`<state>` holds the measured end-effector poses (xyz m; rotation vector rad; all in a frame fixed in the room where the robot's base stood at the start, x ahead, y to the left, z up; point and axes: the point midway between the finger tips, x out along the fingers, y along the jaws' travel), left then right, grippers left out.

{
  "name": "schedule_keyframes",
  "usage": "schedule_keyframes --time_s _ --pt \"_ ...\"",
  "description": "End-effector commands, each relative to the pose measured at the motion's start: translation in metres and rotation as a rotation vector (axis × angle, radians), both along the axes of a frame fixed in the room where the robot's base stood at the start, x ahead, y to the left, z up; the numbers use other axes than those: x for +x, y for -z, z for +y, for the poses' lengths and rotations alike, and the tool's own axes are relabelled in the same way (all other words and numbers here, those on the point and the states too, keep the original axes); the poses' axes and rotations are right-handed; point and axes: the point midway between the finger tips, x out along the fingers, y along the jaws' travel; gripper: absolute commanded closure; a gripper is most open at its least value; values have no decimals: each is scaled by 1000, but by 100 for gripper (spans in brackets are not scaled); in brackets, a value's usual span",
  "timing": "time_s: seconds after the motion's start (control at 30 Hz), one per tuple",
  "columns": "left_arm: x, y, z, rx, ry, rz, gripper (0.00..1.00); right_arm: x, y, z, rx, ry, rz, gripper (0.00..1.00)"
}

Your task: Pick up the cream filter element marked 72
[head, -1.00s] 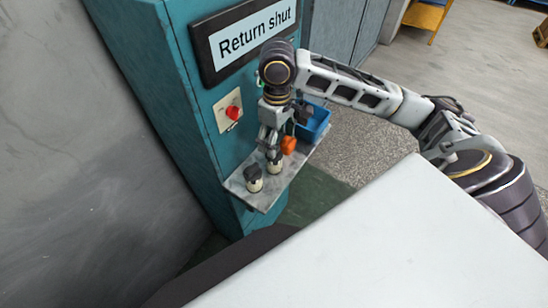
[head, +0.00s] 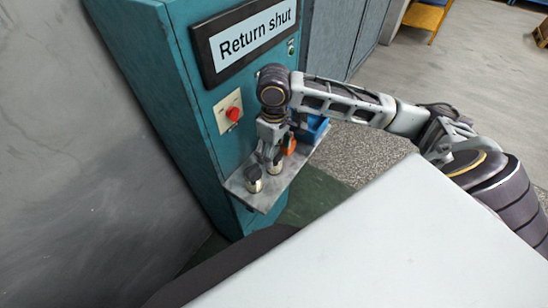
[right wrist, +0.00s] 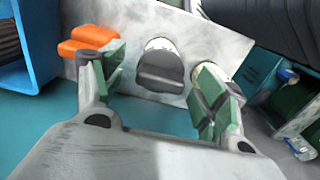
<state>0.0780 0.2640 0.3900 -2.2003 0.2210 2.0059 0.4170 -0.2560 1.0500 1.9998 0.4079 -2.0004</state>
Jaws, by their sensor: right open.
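Two cream filter elements with dark caps stand upright on the small grey shelf (head: 240,184) of the teal cabinet. In the head view one is at the left (head: 254,186) and the other at the right (head: 276,168); no number can be read on either. My right gripper (head: 266,158) is low over the shelf, close to both. In the right wrist view it is open, with one dark-capped element (right wrist: 160,68) between its green-padded fingers. The other element (right wrist: 208,72) is partly hidden behind the right-hand finger. My left gripper is not in view.
An orange object (head: 290,145) lies on the shelf, beside the left-hand finger in the wrist view (right wrist: 88,38). A blue bin (head: 314,129) sits at the shelf's far end. A red button (head: 233,114) and a "Return shut" sign (head: 254,36) are on the cabinet.

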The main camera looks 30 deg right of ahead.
Motion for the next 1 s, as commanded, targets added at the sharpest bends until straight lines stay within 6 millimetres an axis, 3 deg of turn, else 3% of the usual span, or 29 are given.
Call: schedule_keyframes --time_s 0.53,1.0 --pt "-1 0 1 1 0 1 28 0 4 0 0 0 0 27" --pt "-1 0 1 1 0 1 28 0 4 0 0 0 0 88"
